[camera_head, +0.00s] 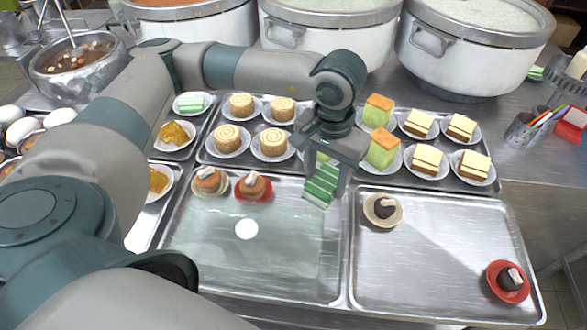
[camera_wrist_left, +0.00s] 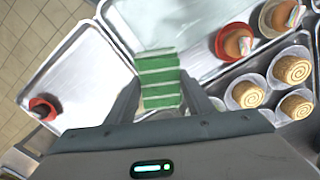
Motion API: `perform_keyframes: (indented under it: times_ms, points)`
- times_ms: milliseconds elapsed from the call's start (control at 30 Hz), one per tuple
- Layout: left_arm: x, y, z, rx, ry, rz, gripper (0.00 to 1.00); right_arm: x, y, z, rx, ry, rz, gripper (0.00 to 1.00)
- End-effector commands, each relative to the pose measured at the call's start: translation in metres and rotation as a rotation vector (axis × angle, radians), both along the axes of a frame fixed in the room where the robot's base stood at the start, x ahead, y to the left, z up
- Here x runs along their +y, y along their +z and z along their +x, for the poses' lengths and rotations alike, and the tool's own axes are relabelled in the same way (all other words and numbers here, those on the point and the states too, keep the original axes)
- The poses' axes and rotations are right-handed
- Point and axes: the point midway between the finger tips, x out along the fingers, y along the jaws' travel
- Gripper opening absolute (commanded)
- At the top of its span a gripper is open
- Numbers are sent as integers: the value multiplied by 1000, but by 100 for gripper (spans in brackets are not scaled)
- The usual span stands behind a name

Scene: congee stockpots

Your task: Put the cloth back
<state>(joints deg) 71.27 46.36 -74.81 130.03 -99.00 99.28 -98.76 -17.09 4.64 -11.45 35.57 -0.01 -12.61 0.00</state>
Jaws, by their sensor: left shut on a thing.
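The green cloth with pale stripes (camera_head: 321,186) hangs between the fingers of my left gripper (camera_head: 325,172). My left gripper is shut on it, above the inner edges of two metal trays near the middle. In the left wrist view the cloth (camera_wrist_left: 159,80) shows as a banded strip between the two fingers (camera_wrist_left: 165,98). Its gripped end is partly hidden by the gripper. My right gripper is not in view.
Left tray (camera_head: 205,275) holds two small cakes at its back; a white round spot (camera_head: 246,229) shows on it. Right tray (camera_head: 430,265) holds two dark cakes, its middle clear. Plated cakes (camera_head: 272,143) stand behind. Large pots (camera_head: 455,55) line the back. A cup of pens (camera_head: 522,131) is right.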

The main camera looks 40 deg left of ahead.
Motion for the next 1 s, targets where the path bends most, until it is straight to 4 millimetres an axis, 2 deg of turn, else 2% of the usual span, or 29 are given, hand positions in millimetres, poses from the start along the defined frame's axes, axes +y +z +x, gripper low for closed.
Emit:
perform_keyframes:
  times_ms: [667,867,1000]
  points:
    - [0,-2,2,-1,31,-1,27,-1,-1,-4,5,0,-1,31]
    - [2,-10,10,-5,197,-5,27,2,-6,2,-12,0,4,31]
    - [6,-20,21,-9,415,-9,27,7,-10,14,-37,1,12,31]
